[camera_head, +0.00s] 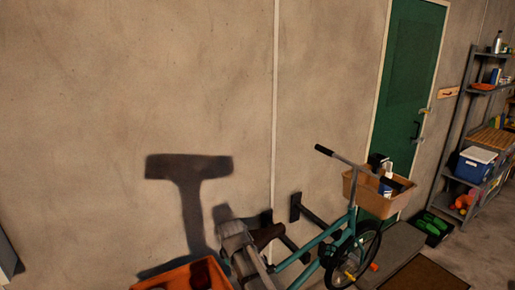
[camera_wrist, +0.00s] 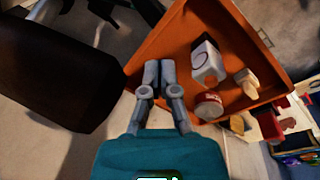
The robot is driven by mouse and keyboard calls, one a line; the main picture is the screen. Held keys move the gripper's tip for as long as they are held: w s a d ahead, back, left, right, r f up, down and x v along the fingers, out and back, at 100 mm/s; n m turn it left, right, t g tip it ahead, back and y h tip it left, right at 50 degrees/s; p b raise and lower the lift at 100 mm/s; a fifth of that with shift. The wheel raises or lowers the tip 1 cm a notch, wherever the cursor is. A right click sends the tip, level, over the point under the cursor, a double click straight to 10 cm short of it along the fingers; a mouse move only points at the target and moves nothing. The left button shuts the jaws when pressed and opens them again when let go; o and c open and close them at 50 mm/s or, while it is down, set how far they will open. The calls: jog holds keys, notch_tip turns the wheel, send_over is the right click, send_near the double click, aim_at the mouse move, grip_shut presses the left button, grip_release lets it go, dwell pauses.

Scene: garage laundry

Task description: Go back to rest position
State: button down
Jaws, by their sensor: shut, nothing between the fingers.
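In the wrist view my gripper (camera_wrist: 158,70) points up the picture with its two grey fingers together, and nothing shows between them. The fingertips appear over or near the edge of an orange tray (camera_wrist: 222,28); I cannot tell the height. The tray holds a white bottle (camera_wrist: 207,62), a red-and-white jar (camera_wrist: 208,107) and small tan pieces (camera_wrist: 246,82). An orange container (camera_head: 160,281) shows at the bottom edge, partly cut off.
A teal bicycle (camera_head: 295,272) with a tan basket (camera_head: 362,192) stands by the wall. A dark rounded object (camera_wrist: 60,75) fills the left of the wrist view. A green door (camera_head: 408,85) and a shelf unit (camera_head: 462,110) are at the right. A mat (camera_head: 425,275) lies on the floor.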

jog(key=s+d+m, duration=0.4)
jog(key=d+m, duration=0.3)
jog(key=d, duration=0.5)
jog(key=s+d+m, duration=0.3)
jog(key=d+m, duration=0.4)
jog(key=d, duration=0.5)
jog(key=s+f+g+b, duration=0.1)
jog(key=s+f+b, duration=0.2)
jog(key=f+b, duration=0.7)
jog(key=shift+d+f+g, duration=0.15)
jog(key=shift+f+g, duration=0.05)
jog(key=shift+g, duration=0.1)
